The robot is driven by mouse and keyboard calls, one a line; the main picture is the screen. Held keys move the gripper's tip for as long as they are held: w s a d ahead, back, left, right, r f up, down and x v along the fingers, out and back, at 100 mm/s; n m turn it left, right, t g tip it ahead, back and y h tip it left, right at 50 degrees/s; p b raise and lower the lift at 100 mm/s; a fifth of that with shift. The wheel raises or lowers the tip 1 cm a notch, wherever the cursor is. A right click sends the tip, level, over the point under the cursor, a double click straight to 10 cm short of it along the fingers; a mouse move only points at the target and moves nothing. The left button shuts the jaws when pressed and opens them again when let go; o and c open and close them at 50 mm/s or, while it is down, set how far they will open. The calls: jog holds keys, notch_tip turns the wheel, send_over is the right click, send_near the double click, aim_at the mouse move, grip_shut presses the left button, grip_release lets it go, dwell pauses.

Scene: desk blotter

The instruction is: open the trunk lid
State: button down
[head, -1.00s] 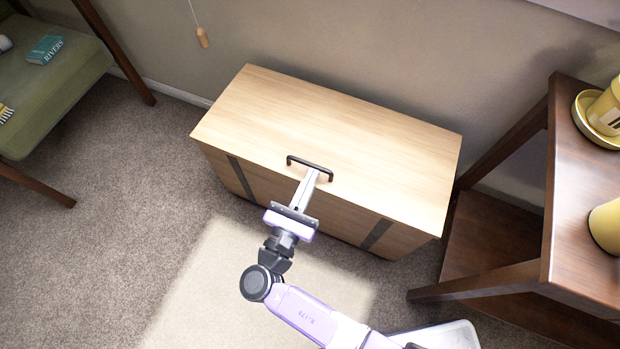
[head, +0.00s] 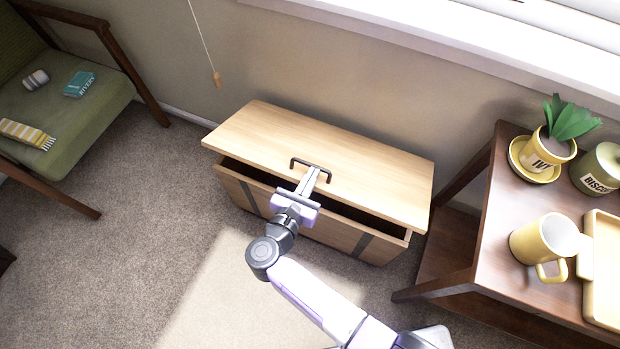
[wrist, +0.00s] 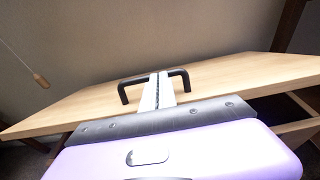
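The wooden trunk (head: 300,215) stands against the wall in the head view. Its pale lid (head: 345,160) is raised partway at the front, with a dark gap between lid and box. A black handle (head: 293,164) sits at the lid's front edge. My gripper (head: 309,177) is at the handle, and its fingers are closed together on the bar. In the wrist view the handle (wrist: 124,92) runs behind the fingertips, and the lid (wrist: 225,84) slopes across. The exact contact of the fingertips on the bar is partly hidden.
A dark wooden side table (head: 500,220) stands close to the trunk's right, with a yellow mug (head: 540,242) and a potted plant (head: 548,150). A green armchair (head: 70,125) is at the left. A pull cord (head: 216,79) hangs at the wall. Carpet in front is clear.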

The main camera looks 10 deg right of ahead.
jog(key=w+d+r+g+y+p, duration=0.2)
jog(key=w+d+r+g+p, duration=0.25)
jog(key=p, duration=0.55)
jog(key=w+d+r+g+y+p, duration=0.1)
jog(key=w+d+r+p, duration=0.3)
jog(key=r+p, duration=0.5)
jog(key=w+d+r+g+y+b, duration=0.1)
jog(key=w+d, duration=0.2)
jog(key=w, duration=0.3)
jog(key=w+d+r+g+b, duration=0.1)
jog(key=w+d+b, duration=0.1)
jog(key=w, duration=0.5)
jog(key=shift+w+d+r+y, duration=0.2)
jog(key=shift+d+y, duration=0.2)
jog(key=shift+d, duration=0.25)
